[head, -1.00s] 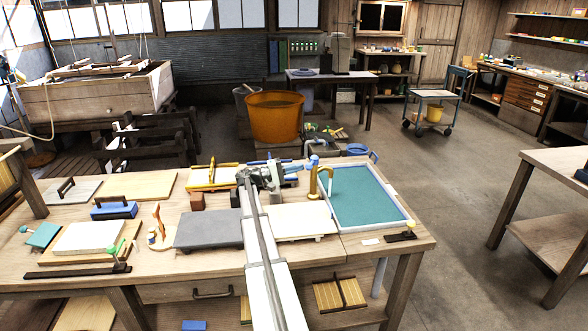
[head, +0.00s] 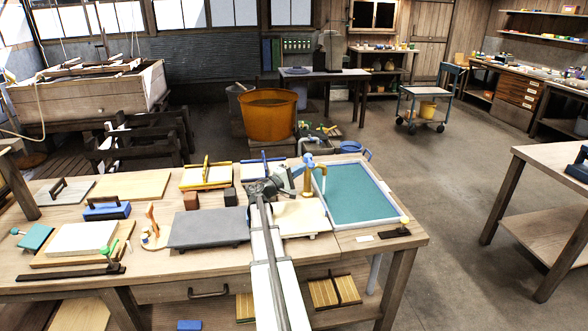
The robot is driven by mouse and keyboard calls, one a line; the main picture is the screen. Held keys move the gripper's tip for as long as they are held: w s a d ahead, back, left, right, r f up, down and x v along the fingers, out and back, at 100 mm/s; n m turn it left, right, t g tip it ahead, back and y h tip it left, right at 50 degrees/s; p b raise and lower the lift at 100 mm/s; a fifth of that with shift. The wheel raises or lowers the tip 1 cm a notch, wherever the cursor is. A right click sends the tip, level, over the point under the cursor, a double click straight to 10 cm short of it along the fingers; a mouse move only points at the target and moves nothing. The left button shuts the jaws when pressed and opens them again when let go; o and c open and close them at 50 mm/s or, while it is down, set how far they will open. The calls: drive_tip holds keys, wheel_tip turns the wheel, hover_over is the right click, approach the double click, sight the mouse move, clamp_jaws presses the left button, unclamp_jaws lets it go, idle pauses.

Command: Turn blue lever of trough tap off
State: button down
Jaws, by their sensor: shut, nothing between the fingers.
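The brass tap (head: 307,186) stands at the left edge of the teal-bottomed trough (head: 355,195), its spout bent over the trough. A pale streak hangs below the spout; I cannot tell whether it is water. A blue piece, apparently the lever (head: 308,161), shows at the top of the tap. My gripper (head: 294,178) is shut and empty, just left of the tap at about the lever's height. Its fingertips are small and partly merge with the tap, so I cannot tell whether they touch the lever. My arm hides part of the bench below.
A grey slab (head: 205,229) and a pale board (head: 300,218) lie left of the trough. A yellow frame (head: 206,177) and a blue frame (head: 262,166) stand behind. A small dark stand (head: 397,231) is at the right front. A large orange tub (head: 267,113) stands behind the bench.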

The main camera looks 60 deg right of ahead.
drive_tip(key=s+d+n+t, duration=0.3)
drive_tip(key=s+d+t, duration=0.1)
drive_tip(key=s+t, duration=0.2)
drive_tip(key=shift+d+n+h, duration=0.3)
drive_tip(key=shift+d, duration=0.05)
idle(0.5)
drive_tip(key=shift+s, duration=0.1)
idle(0.5)
drive_tip(key=s+a+f, duration=0.2)
drive_tip(key=s+a, duration=0.2)
drive_tip(key=a, duration=0.8)
drive_tip(key=shift+s, duration=0.4)
